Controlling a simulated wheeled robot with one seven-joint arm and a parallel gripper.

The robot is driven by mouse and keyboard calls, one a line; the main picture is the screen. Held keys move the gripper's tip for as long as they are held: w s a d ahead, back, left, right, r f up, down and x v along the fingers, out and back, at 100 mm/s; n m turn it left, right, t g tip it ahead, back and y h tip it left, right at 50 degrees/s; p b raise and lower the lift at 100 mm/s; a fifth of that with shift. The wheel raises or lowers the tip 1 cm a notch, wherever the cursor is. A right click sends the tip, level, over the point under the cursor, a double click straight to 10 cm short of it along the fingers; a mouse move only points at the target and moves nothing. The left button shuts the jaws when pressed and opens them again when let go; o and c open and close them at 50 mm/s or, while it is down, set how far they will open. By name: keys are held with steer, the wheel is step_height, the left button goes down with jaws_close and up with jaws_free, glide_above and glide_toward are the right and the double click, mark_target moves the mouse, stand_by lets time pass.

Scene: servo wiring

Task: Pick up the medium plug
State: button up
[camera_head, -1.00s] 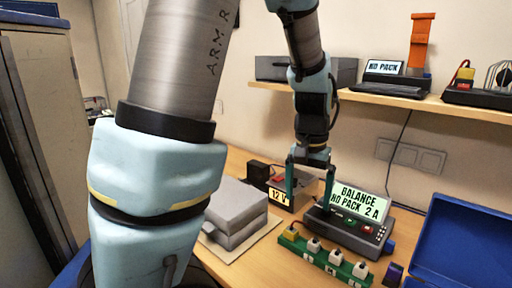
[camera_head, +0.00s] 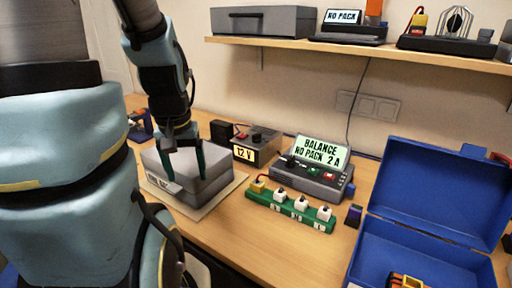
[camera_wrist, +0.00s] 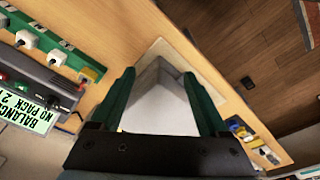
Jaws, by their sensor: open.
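A green strip (camera_head: 262,199) on the bench holds a row of three white plugs and a yellow connector (camera_head: 257,187) at its left end. The middle white plug (camera_head: 301,203) stands between the other two white ones (camera_head: 279,194) (camera_head: 323,213). Its label is too small to read, so I cannot be sure which plug is the medium one. The wrist view shows part of the strip (camera_wrist: 52,34) at upper left. My gripper (camera_head: 186,173) is open and empty over the grey box (camera_head: 212,182), left of the strip. The fingers in the wrist view (camera_wrist: 157,77) frame the box.
The charger (camera_head: 318,178) reading "BALANCE NO PACK 2 A" stands behind the strip, with the 12 V supply (camera_head: 257,148) left of it. An open blue case (camera_head: 430,200) is at the right. A shelf (camera_head: 300,44) runs above. Bench in front of the strip (camera_head: 245,235) is clear.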

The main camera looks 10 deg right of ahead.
steer(key=w+d+m, duration=0.1)
steer(key=d, duration=0.3)
steer(key=w+d+m+b, duration=0.1)
steer(key=d, duration=0.3)
steer(key=d+m+b, duration=0.1)
steer(key=d, duration=0.3)
steer(key=shift+w+d+f+m+g, duration=0.25)
steer(key=shift+w+f+m+g, duration=0.05)
steer(key=shift+w+f+g, duration=0.1)
steer(key=m+b, duration=0.1)
steer(key=m, duration=0.3)
glide_above(302, 201)
steer(key=shift+g, duration=0.4)
steer(key=shift+f+p, duration=1.35)
steer(key=shift+f, duration=3.95)
steer(key=shift+c, duration=0.2)
jaws_close()
